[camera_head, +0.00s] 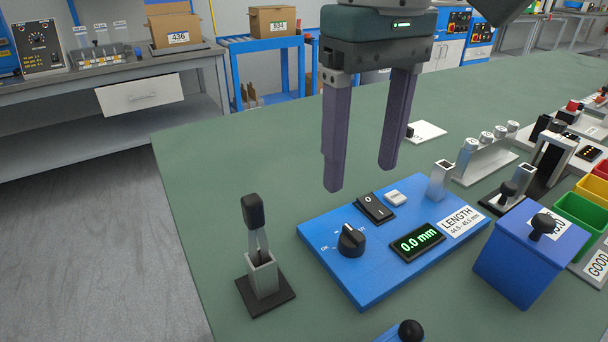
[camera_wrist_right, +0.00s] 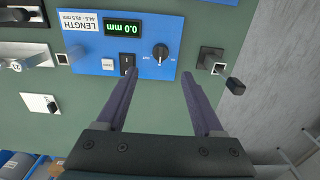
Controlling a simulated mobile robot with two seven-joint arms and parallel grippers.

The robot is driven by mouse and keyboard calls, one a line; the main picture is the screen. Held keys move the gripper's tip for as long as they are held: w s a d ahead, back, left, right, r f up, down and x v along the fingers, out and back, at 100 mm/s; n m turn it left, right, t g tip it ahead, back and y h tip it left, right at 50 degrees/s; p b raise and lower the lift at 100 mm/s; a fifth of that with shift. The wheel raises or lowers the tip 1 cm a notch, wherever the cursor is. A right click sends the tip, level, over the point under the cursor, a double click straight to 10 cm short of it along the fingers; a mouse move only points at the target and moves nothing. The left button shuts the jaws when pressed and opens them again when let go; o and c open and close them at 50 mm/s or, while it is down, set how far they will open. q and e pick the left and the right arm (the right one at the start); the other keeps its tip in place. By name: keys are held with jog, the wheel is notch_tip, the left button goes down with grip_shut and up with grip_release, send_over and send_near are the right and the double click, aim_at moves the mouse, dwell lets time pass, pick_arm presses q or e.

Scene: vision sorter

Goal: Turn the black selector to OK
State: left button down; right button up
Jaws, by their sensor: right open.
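The black selector (camera_head: 351,240) is a round knob with a pale pointer line, on the left part of a blue panel (camera_head: 345,275). Small white marks sit around it; an "OK"-like mark is too small to read surely. It also shows in the right wrist view (camera_wrist_right: 160,52). My right gripper (camera_head: 360,178) is open and empty, with its two purple fingers pointing down above the back edge of the panel, apart from the knob. In the right wrist view its fingertips (camera_wrist_right: 160,75) lie to either side of the knob's line. My left gripper is not in view.
The panel also bears a black rocker switch (camera_head: 374,208), a white button (camera_head: 395,198) and a display (camera_head: 417,242) reading 0.0 mm. A black-handled tool stands in a holder (camera_head: 264,275) to the left. A blue box (camera_head: 530,255) stands to the right.

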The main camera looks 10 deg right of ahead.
aim_at(353, 232)
notch_tip(353, 232, down, 9)
jog(key=shift+s+f+b, duration=0.1)
jog(key=shift+f+b, duration=0.1)
jog(key=shift+b, duration=0.9)
jog(key=c, duration=0.9)
grip_shut()
